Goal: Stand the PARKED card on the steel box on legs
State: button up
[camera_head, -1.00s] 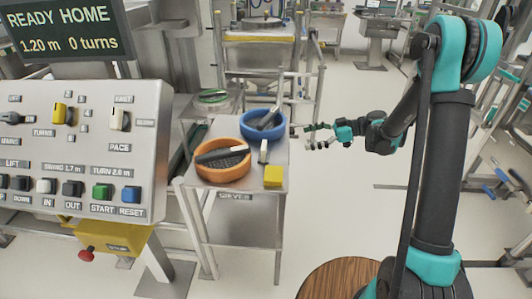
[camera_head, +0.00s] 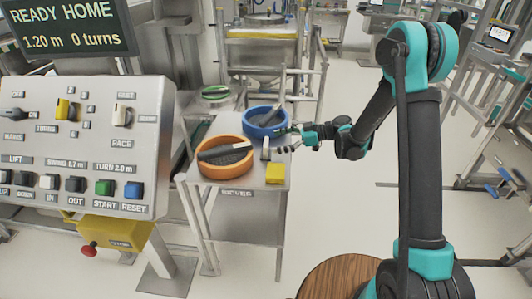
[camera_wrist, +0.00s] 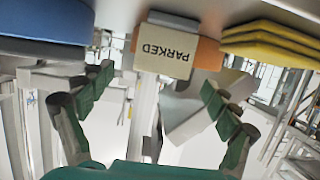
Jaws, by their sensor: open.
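The PARKED card (camera_head: 265,148) stands on the small steel table (camera_head: 236,205), between the orange and blue sieves and the yellow block. In the wrist view the card (camera_wrist: 165,50) shows its lettering upside down, ahead of the fingers. My gripper (camera_head: 283,141) is open at the table's right edge, close to the card. In the wrist view my gripper (camera_wrist: 160,92) has its fingers spread, with the card between their lines and nothing held. A steel box (camera_head: 150,115) with switches and buttons stands at the left on a leg; its top is only partly seen.
The orange sieve (camera_head: 208,170) and blue sieve (camera_head: 250,126) each hold a dark tool. Yellow pads (camera_head: 275,174) lie at the table's front right, near the card. A display (camera_head: 65,27) hangs over the steel box. Open floor lies right of the table.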

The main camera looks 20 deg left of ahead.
aim_at(266, 142)
jog(key=x, duration=0.4)
jog(key=shift+s+a+f, duration=0.1)
jog(key=shift+s+a, duration=0.15)
jog(key=shift+c, duration=0.3)
jog(key=c, duration=1.4)
jog(key=shift+o, duration=0.2)
